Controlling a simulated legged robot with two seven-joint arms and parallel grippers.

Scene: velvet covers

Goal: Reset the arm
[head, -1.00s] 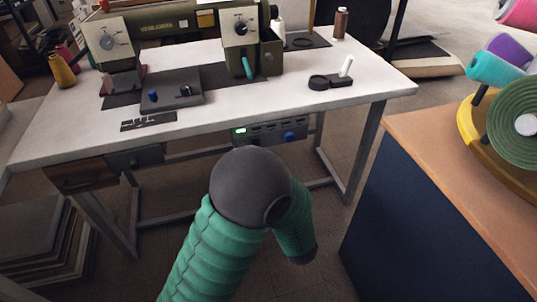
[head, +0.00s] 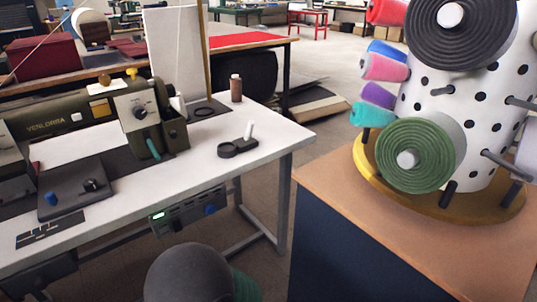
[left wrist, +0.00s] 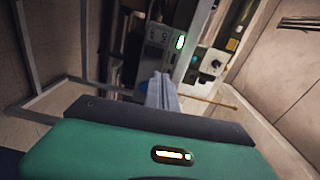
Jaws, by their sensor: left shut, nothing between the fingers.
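My left gripper (left wrist: 163,90) shows in the left wrist view as narrow grey fingers beyond the dark edge of my green wrist. Its fingers are together with nothing between them. It points toward the underside area of the sewing table, near a control box with a lit green display (left wrist: 180,42). In the head view only a dark rounded joint and a bit of green sleeve of my arm show at the bottom, and the gripper itself is hidden. My right gripper is in neither view.
A white sewing table (head: 268,140) with an olive sewing machine (head: 75,120) stands at the left. A wooden-topped cabinet (head: 345,195) at the right carries a white pegged drum (head: 480,120) with thread spools. Open floor lies between table and cabinet.

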